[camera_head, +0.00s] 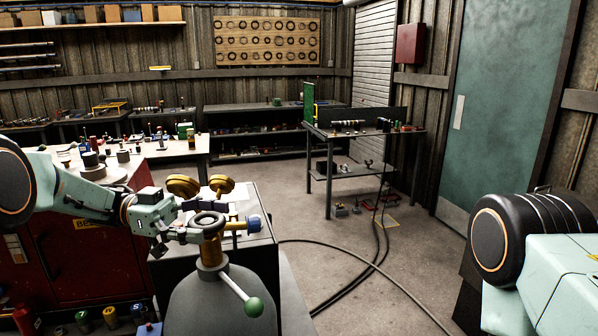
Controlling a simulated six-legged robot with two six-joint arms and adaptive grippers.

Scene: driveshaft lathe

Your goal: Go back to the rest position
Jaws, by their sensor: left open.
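My left arm comes in from the left, and its pale green gripper (183,237) is beside the brass valve on top of a grey gas cylinder (222,301). The jaws are open near the dark ring-shaped handwheel (208,222); I cannot tell whether they touch it. Two brass gauges (184,186) stand behind the valve, and a lever with a green ball (253,306) sticks out to the lower right. My right arm shows at the right edge only as a black joint and pale green link; its gripper is out of the picture.
A red cabinet (85,262) stands at the left, with a workbench (190,148) behind it. A dark table (365,135) with small parts stands at the back right. Black cables (375,262) cross the open floor. A green door (502,100) is at the right.

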